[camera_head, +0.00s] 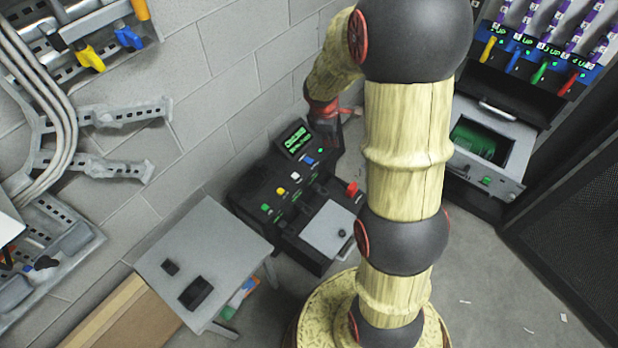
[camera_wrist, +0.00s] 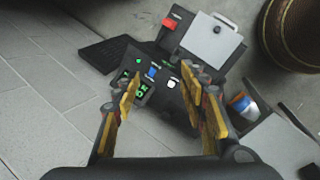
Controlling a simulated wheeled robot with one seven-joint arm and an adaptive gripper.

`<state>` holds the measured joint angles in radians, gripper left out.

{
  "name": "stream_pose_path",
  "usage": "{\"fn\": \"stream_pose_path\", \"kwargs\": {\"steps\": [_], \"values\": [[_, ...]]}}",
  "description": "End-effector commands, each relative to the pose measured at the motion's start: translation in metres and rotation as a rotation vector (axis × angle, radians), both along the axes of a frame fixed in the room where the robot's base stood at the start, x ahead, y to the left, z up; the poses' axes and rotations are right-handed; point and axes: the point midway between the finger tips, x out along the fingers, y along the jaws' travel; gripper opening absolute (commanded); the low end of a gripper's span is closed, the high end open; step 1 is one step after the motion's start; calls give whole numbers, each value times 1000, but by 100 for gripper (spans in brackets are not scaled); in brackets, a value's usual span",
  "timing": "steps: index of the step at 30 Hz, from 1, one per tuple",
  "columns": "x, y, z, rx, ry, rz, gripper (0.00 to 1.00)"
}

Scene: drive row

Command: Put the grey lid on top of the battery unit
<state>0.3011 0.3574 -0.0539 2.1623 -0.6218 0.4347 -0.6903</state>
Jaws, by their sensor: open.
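The black battery unit (camera_head: 268,187) stands on the floor by the block wall, with a lit green screen and coloured buttons. It also shows in the wrist view (camera_wrist: 178,100). A flat grey square plate with a small dark knob, which looks like the grey lid (camera_head: 324,228), lies over the unit's front end; it is also in the wrist view (camera_wrist: 208,43). I cannot tell whether it is loose or seated. My gripper (camera_wrist: 168,78) is open and empty, above the screen-and-button end, apart from the lid. In the head view my arm partly hides the gripper.
A small grey table (camera_head: 205,250) with two small black items stands left of the unit. A cardboard-coloured box (camera_head: 125,318) is beside it. An open-topped grey machine (camera_head: 490,150) stands at the right. Metal brackets (camera_head: 120,113) project from the left wall. Floor at the lower right is mostly clear.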

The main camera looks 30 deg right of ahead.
Motion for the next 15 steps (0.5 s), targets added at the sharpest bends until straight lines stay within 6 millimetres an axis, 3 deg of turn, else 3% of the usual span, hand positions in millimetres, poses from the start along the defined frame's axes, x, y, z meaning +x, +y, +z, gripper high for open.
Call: {"fn": "stream_pose_path", "kwargs": {"steps": [1,6,15], "values": [[-6,11,25,9,-36,-42,42],[-34,49,86,66,-135,-200,42],[-104,118,166,228,-286,-452,42]]}}
